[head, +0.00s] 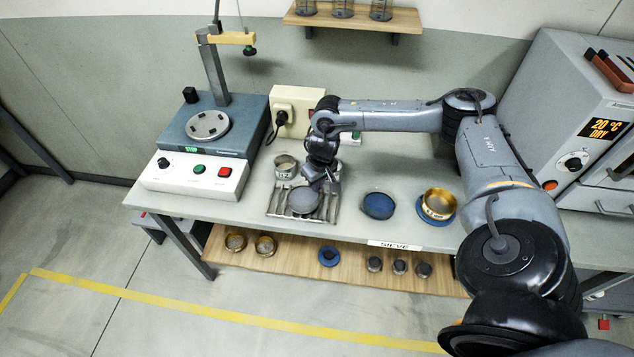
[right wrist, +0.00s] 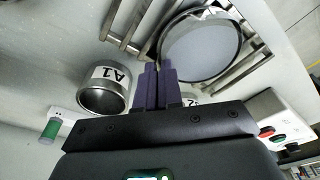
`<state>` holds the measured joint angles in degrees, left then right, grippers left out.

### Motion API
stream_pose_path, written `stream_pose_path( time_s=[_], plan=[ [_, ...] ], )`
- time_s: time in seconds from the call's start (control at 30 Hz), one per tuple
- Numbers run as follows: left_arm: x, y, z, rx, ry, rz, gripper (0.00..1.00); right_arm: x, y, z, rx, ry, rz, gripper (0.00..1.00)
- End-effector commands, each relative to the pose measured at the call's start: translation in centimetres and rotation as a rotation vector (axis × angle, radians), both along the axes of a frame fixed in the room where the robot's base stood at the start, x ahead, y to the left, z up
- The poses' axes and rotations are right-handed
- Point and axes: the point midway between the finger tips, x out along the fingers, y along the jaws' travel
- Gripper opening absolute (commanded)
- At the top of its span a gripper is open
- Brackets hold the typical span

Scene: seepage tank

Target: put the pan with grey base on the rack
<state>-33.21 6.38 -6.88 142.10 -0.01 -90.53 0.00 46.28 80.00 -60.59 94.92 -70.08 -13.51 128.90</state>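The pan with grey base (head: 304,200) is a shallow round pan with a metal rim. It lies level over the slatted metal rack (head: 273,212), and I cannot tell if it fully rests on the bars. In the right wrist view the pan (right wrist: 200,48) shows over the rack's bars (right wrist: 126,22). My right gripper (head: 325,182) is at the pan's back right edge. Its fingers (right wrist: 160,72) are close together, with the pan's rim seemingly pinched between their tips. My left gripper is not in view.
A metal cup marked A1 (right wrist: 104,92) stands near the fingers; a cup (head: 286,167) shows behind the pan. A blue pan (head: 378,205) and a brass sieve (head: 438,203) stand to the right. The shaker (head: 212,130) is left, the oven (head: 575,120) right.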

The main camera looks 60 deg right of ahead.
Motion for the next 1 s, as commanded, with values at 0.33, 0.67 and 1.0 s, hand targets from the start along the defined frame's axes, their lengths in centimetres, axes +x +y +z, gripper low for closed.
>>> stream_pose_path(
  time_s=[0.33,0.67,1.0],
  plan=[
    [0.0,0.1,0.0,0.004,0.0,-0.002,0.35,0.0,0.0,0.0,0.0,0.0,0.0,0.31],
    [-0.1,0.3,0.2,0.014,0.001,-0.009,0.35,-0.1,0.0,1.8,0.0,-0.003,-0.001,0.31],
    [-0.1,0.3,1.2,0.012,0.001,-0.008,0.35,-0.9,0.5,7.8,-0.001,-0.003,0.0,0.31]
  ],
)
